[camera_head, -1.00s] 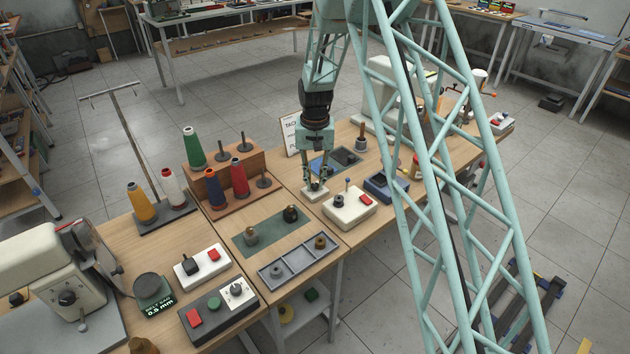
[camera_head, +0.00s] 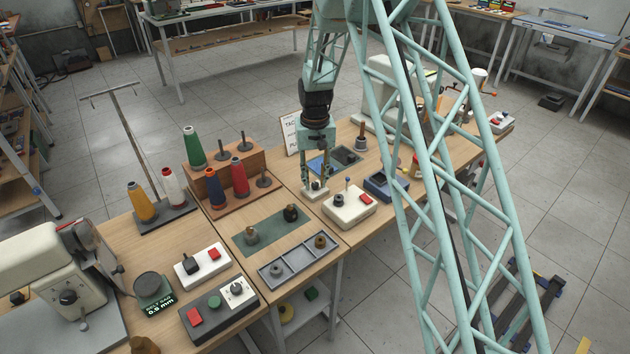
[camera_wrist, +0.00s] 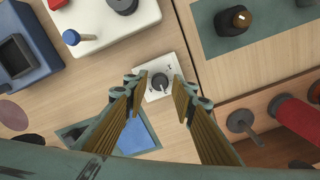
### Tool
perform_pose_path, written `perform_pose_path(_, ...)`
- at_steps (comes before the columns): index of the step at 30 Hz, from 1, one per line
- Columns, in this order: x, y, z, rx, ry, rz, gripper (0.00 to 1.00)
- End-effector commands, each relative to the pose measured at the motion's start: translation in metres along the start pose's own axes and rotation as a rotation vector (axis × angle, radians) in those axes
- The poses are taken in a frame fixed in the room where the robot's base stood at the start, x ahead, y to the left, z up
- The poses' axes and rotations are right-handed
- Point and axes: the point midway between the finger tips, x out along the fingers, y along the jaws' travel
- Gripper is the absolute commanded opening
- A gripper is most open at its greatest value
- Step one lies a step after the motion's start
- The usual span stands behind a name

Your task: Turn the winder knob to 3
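A small white plate with a dark round knob (camera_wrist: 160,83) lies on the wooden bench, and I take it for the winder knob. Faint marks show on the plate beside it, too small to read. In the head view the plate (camera_head: 315,195) sits under my gripper (camera_head: 316,183). In the wrist view my gripper (camera_wrist: 157,92) is open, with one finger on each side of the knob and visible gaps to it. I cannot tell the exact height of the fingertips or the knob's setting.
A white box (camera_head: 350,209) with a red button and a blue-tipped lever stands close to the right of the plate. A blue box (camera_head: 386,187) is beyond it. A green mat (camera_head: 272,239) and grey tray (camera_head: 298,262) lie nearer. Thread cones (camera_head: 239,177) stand left.

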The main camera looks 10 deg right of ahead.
Motion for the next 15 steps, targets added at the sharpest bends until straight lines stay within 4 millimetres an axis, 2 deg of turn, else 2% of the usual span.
perform_pose_path(15, -0.0034, 0.0000, 0.0000, 0.000, 0.000, 0.000, 0.29)
